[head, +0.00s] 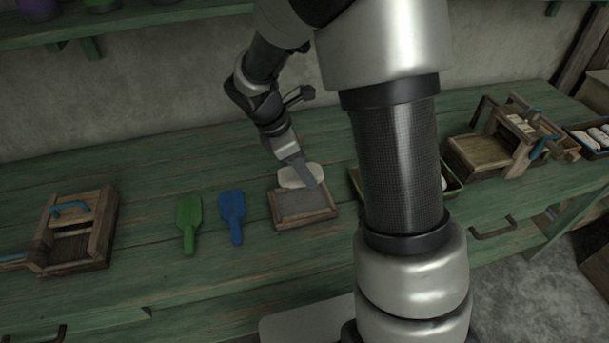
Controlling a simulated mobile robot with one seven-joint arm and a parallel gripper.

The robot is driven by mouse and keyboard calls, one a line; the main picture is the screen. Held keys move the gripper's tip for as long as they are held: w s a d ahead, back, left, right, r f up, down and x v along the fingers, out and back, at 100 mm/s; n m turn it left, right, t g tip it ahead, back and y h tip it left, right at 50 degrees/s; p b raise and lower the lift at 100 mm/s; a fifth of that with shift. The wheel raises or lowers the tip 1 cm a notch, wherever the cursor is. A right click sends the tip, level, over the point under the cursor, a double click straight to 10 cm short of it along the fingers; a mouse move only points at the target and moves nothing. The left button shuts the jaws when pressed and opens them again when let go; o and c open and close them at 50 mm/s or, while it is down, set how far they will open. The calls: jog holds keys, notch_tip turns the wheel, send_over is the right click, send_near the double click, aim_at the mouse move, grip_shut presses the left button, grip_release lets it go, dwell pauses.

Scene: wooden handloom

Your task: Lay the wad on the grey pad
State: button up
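The wad (290,178) is a pale, flattened oval at the far edge of a small wooden-framed tray. The grey pad (295,205) fills the tray's floor. My gripper (308,178) points down at the wad, and one grey finger crosses in front of it. The other finger is hidden, so I cannot tell whether the gripper is open or closed on the wad. I also cannot tell whether the wad is held up or rests on something.
A blue paddle (232,212) and a green paddle (189,218) lie left of the tray. A wooden device (102,236) stands far left, another (478,155) at right. A tray (455,189) with pale pieces is partly hidden by my arm. The green bench (150,180) is clear behind the paddles.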

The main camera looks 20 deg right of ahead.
jog(key=shift+f+b, duration=3)
jog(key=shift+f, duration=0.85)
jog(key=o, duration=1.5)
notch_tip(320, 180, up, 8)
jog(key=p, duration=0.7)
jog(key=shift+p, duration=0.35)
jog(key=shift+r, duration=0.15)
